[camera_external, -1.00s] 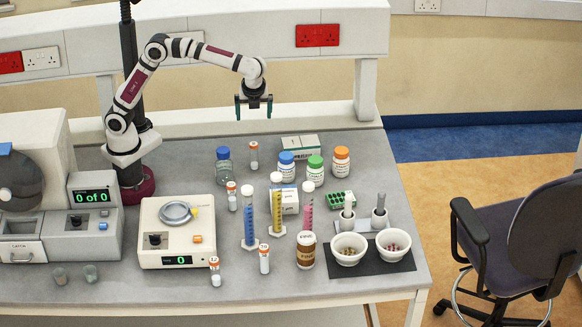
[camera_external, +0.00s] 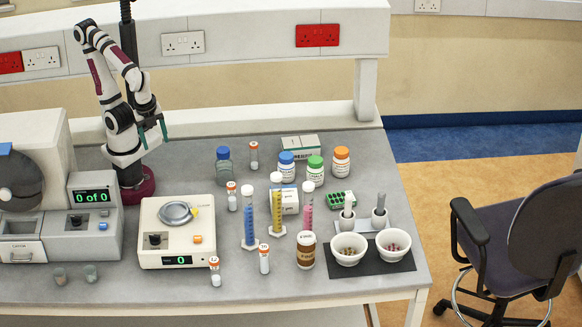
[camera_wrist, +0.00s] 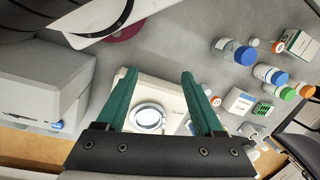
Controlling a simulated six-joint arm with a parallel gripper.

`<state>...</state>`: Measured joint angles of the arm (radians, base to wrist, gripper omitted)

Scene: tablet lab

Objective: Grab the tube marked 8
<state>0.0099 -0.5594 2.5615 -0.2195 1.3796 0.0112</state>
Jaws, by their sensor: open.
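Several small clear tubes with orange-and-white caps stand on the bench. One stands at the back (camera_external: 253,156), one right of the balance (camera_external: 232,197), and two near the front, at left (camera_external: 214,271) and right (camera_external: 264,259). Their markings are too small to read, so I cannot tell which is 8. My gripper (camera_external: 154,134) is open and empty, raised near my base, left of and apart from all the tubes. In the wrist view my gripper (camera_wrist: 158,76) has its teal fingers spread above the balance.
The cream balance (camera_external: 178,232) stands below my gripper, beside a grey machine (camera_external: 95,240). Capped bottles (camera_external: 287,168), coloured cylinders (camera_external: 249,215), a brown jar (camera_external: 306,250) and white bowls (camera_external: 348,250) crowd the middle and right.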

